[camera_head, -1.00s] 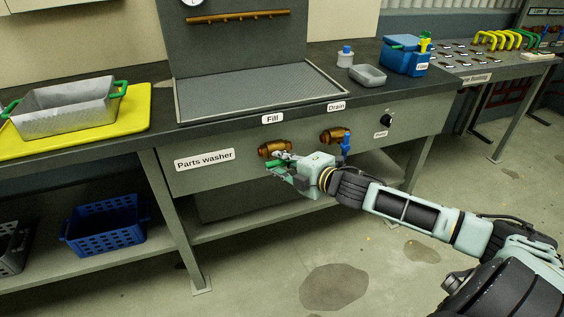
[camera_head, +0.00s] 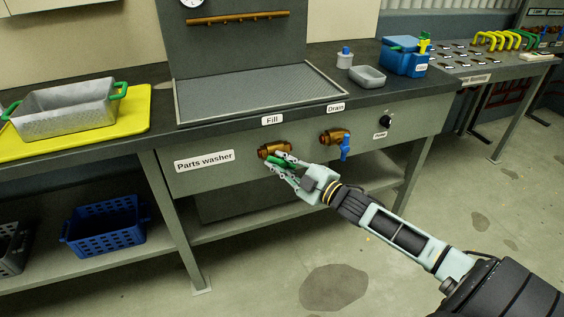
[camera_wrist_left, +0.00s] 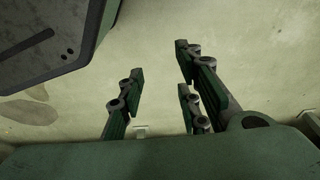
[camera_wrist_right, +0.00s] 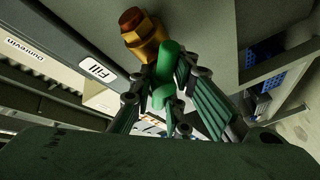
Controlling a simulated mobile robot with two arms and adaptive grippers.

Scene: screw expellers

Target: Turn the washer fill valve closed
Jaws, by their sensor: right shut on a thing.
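The fill valve is a brass fitting (camera_head: 272,149) with a green handle (camera_head: 284,162), on the washer's front panel under the "Fill" label (camera_head: 272,119). In the right wrist view the brass fitting (camera_wrist_right: 145,32) and green handle (camera_wrist_right: 167,68) lie straight ahead. My right gripper (camera_head: 283,167) is shut on the green handle, which its fingers partly cover. The right gripper's fingers (camera_wrist_right: 165,98) also show around the handle in the right wrist view. My left gripper (camera_wrist_left: 160,92) shows only in its own wrist view, with fingers apart and nothing between them.
The drain valve with a blue handle (camera_head: 345,151) is just right of the fill valve. A black knob (camera_head: 386,121) is farther right. The washer's mesh tray (camera_head: 255,92) is above. A blue basket (camera_head: 105,228) stands on the lower shelf at left.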

